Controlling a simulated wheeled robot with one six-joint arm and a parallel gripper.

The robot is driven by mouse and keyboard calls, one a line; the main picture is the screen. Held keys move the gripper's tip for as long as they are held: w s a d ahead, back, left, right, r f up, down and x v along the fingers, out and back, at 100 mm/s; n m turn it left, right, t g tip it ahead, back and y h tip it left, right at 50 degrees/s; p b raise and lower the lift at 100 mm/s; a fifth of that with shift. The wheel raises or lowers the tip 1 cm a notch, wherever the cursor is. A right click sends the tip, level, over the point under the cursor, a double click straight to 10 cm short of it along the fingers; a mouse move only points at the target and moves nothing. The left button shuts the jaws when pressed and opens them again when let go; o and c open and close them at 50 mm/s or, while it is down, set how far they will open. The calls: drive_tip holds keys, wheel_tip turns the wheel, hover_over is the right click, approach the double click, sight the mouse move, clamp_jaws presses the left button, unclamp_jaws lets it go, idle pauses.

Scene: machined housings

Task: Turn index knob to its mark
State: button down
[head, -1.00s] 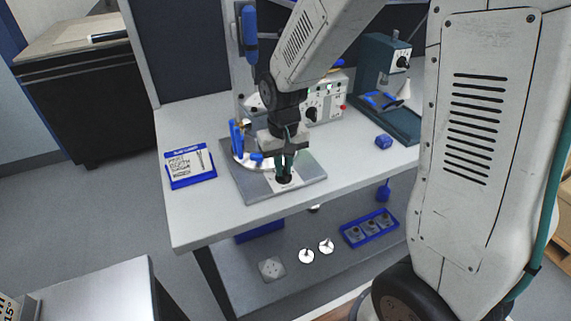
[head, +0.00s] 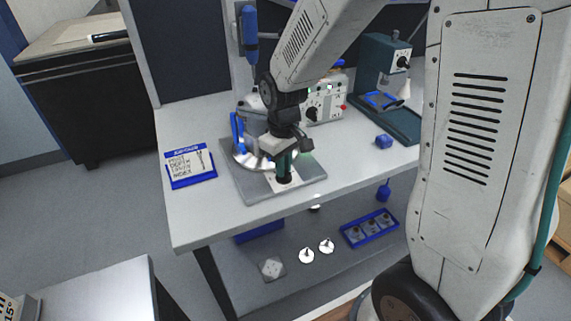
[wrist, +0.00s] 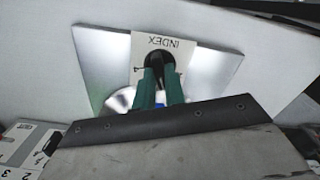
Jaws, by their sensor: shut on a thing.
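The index knob (head: 284,178) is a small black knob on a pale plate (head: 270,184) fixed to a grey metal base (head: 242,190) on the bench. In the wrist view the plate (wrist: 172,44) reads INDEX, upside down, and the dark knob (wrist: 160,58) sits below the word. My gripper (head: 284,168) points down onto the knob, with its green fingers shut on it. The fingers also show in the wrist view (wrist: 158,80), one on each side of the knob. They hide much of the knob and its mark, so I cannot tell its setting.
A blue-framed sign (head: 190,166) stands to the left on the bench. A control box (head: 326,100) and a dark green press (head: 392,95) stand behind and to the right. The bench front is clear.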

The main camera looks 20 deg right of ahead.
drive_tip(key=c, duration=1.5)
unclamp_jaws()
drive_tip(key=shift+o, duration=0.2)
wheel_tip(320, 180, up, 8)
drive_tip(key=shift+f, duration=0.1)
drive_tip(key=shift+s, duration=0.1)
drive_tip(key=s+d+r+m, duration=0.1)
drive_tip(key=s+r, duration=0.2)
drive_tip(key=s, duration=0.4)
drive_tip(key=s+d+r+m+t, duration=0.1)
drive_tip(key=s+r+m, duration=0.1)
drive_tip(key=s, duration=0.6)
drive_tip(key=s+d+r+m, duration=0.1)
drive_tip(key=s+r, duration=0.3)
drive_tip(key=s, duration=0.3)
drive_tip(key=shift+s+d+r+m, duration=0.15)
drive_tip(key=shift+s+r+m, duration=0.15)
drive_tip(key=shift+s, duration=0.05)
